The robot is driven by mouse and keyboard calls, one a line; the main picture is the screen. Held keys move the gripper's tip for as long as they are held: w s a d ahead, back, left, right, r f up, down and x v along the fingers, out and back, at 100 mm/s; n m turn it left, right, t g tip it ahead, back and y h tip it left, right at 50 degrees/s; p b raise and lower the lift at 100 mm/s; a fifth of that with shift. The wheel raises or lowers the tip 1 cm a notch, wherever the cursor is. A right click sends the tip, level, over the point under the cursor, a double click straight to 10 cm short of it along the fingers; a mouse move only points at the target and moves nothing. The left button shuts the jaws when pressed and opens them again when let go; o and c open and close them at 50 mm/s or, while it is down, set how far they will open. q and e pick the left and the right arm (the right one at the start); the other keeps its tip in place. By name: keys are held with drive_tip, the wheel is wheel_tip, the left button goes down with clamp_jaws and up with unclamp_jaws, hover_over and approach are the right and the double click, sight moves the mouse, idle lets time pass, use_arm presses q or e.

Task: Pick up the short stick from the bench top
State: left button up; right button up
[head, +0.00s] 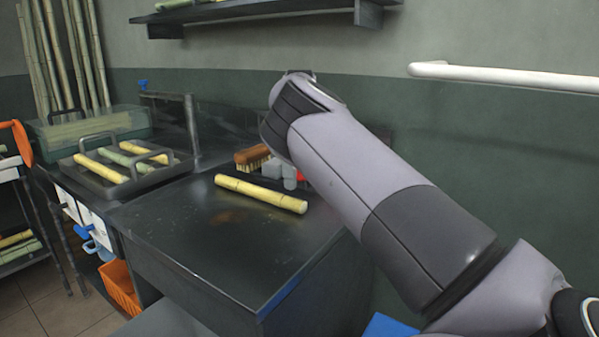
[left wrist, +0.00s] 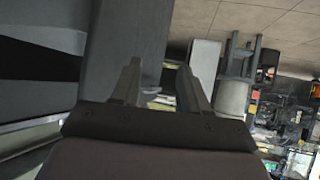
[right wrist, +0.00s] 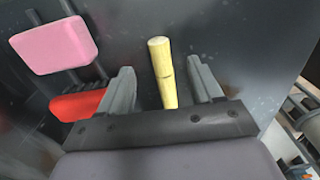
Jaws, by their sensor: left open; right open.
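The short stick (head: 261,193), a yellow cane piece, lies on the dark bench top (head: 200,240) near its back right part. In the right wrist view the short stick (right wrist: 164,75) shows between the two fingers of my right gripper (right wrist: 160,72), lengthwise, with its near end hidden by the gripper body. The right gripper is open; I cannot tell how far above the stick it is. In the head view my right arm reaches over the bench, and its fingers are hidden. My left gripper (left wrist: 158,66) is open and empty in the left wrist view, away from the stick.
A brush (head: 253,157) and small grey and red items stand behind the stick; a pink block (right wrist: 53,45) and a red block (right wrist: 78,104) lie beside the right gripper. A metal tray (head: 88,183) with several canes stands left. The front bench top is clear.

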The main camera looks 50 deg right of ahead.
sight(300, 201)
use_arm(q)
drive_tip(key=shift+s, duration=0.1)
use_arm(e)
drive_tip(key=shift+f, duration=0.25)
wheel_tip(300, 201, down, 6)
drive_tip(key=shift+r+b, duration=0.2)
drive_tip(key=shift+b, duration=0.65)
drive_tip(key=shift+f, duration=0.6)
use_arm(q)
drive_tip(key=shift+w+d+r+t, duration=0.3)
drive_tip(key=shift+w+d, duration=0.25)
drive_tip(key=shift+d, duration=0.15)
drive_tip(key=shift+f, duration=0.1)
use_arm(e)
drive_tip(key=c, duration=1.2)
use_arm(q)
drive_tip(key=shift+s+f, duration=0.1)
drive_tip(key=shift+s, duration=0.05)
use_arm(e)
clamp_jaws()
use_arm(q)
drive_tip(key=shift+a, duration=0.1)
use_arm(e)
drive_tip(key=shift+s, duration=0.1)
